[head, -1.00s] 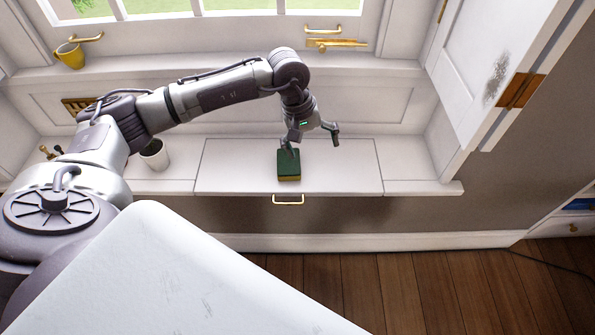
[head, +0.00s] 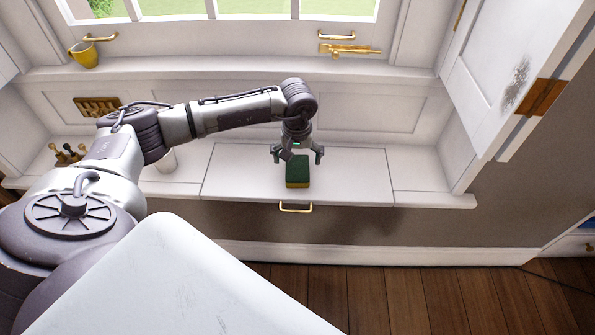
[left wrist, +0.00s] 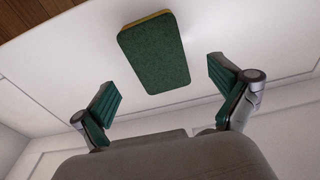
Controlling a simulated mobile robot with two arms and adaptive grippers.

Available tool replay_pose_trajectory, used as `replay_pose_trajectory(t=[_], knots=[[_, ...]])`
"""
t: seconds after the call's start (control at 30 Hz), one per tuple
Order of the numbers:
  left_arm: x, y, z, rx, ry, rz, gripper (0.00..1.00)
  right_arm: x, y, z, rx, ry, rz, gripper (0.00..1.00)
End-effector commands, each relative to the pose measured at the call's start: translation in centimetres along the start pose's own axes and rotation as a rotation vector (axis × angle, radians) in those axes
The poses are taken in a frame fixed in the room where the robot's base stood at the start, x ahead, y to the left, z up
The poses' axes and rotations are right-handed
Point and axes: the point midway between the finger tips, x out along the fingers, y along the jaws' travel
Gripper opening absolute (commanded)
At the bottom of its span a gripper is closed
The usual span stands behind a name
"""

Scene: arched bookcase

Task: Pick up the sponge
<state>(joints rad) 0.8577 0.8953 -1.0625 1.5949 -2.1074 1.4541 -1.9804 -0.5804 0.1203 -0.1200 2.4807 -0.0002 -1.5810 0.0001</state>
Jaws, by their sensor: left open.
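The sponge (head: 297,172) is a green and yellow block on the white window seat, near its front edge above a gold handle. My left gripper (head: 298,158) is open just above and behind the sponge in the head view, with its fingers spread to either side. In the left wrist view the sponge (left wrist: 154,51) shows its dark green face. It lies ahead of the open left gripper (left wrist: 166,95), between the lines of the two fingers and not touching them. My right gripper is not in view.
The white window seat (head: 350,178) is clear on both sides of the sponge. A white pot (head: 168,160) stands partly hidden behind my arm. An open white cabinet door (head: 500,70) is at the right.

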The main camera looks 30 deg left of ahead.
Motion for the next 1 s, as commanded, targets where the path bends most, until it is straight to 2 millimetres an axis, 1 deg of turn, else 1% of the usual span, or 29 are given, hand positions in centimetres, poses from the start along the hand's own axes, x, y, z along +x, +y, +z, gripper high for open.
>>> replay_pose_trajectory(t=[0.03,0.2,0.3,0.47,0.5,0.57,0.6,0.73,0.77,1.0], knots=[[1.0,0.0,0.3,0.0,-0.003,-0.001,0.98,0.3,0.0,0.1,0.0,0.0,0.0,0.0],[3.6,0.1,0.5,-0.002,-0.003,0.0,0.98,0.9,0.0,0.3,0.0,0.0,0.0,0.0],[4.2,0.1,0.4,-0.002,-0.002,0.0,0.98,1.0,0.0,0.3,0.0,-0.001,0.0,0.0],[4.2,0.1,0.4,-0.001,-0.001,0.0,0.98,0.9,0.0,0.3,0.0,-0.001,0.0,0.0],[4.1,0.0,0.4,-0.001,-0.001,0.0,0.97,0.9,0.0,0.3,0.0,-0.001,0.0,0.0],[4.1,0.1,0.4,-0.001,-0.001,0.0,0.87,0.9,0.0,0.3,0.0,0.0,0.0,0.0],[4.1,0.0,0.4,-0.001,-0.001,0.0,0.8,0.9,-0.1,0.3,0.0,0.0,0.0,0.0],[4.1,0.0,0.4,-0.001,-0.001,0.0,0.58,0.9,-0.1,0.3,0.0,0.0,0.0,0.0],[4.1,0.0,0.4,-0.001,-0.001,0.0,0.56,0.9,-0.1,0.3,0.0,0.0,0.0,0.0],[4.1,0.0,0.4,-0.001,-0.001,0.0,0.56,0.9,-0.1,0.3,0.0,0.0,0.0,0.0]])
